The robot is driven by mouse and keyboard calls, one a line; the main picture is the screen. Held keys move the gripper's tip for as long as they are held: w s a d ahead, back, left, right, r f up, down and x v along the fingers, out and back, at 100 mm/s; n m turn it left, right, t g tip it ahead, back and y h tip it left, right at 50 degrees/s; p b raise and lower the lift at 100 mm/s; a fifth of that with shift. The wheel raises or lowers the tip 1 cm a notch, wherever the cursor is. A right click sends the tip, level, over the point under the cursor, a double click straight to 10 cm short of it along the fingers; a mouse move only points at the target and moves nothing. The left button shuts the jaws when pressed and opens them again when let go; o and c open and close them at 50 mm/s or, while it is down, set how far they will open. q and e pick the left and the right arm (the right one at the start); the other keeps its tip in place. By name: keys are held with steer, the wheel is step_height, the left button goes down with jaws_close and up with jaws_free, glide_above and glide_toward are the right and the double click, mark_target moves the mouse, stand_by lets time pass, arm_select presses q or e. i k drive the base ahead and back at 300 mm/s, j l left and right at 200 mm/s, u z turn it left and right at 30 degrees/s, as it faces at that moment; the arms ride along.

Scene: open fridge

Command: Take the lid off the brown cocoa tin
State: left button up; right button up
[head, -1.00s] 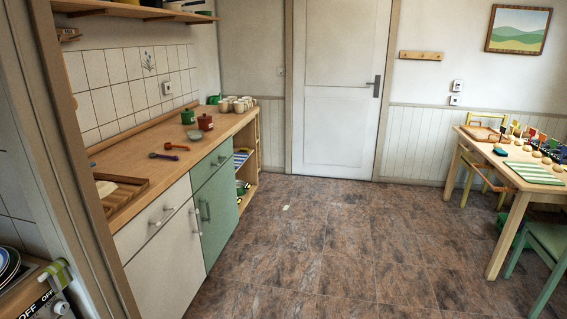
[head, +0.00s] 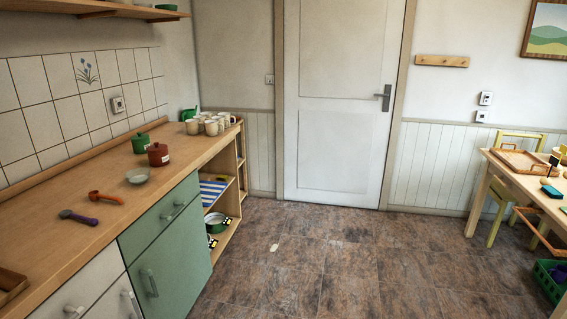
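A brown lidded tin (head: 158,155) with a small pale label stands upright on the wooden counter at the left. Its lid with a knob (head: 156,146) is on top. A similar green lidded tin (head: 141,143) stands just behind and to its left. Neither of my grippers is in the head view.
A pale bowl (head: 138,176), an orange scoop (head: 106,197) and a purple-handled scoop (head: 78,217) lie nearer on the counter (head: 60,193). Several cream mugs (head: 212,123) stand at its far end. A table (head: 517,174) is at the right. The floor (head: 330,265) between is mostly clear.

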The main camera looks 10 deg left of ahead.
mark_target(157, 147)
steer(key=i+u, duration=0.15)
steer(key=i, duration=0.35)
steer(key=i+u, duration=0.2)
steer(key=i, duration=0.25)
steer(key=i+l+u, duration=0.15)
steer(key=i, duration=0.35)
steer(key=i+l+u, duration=0.15)
steer(key=i, duration=0.3)
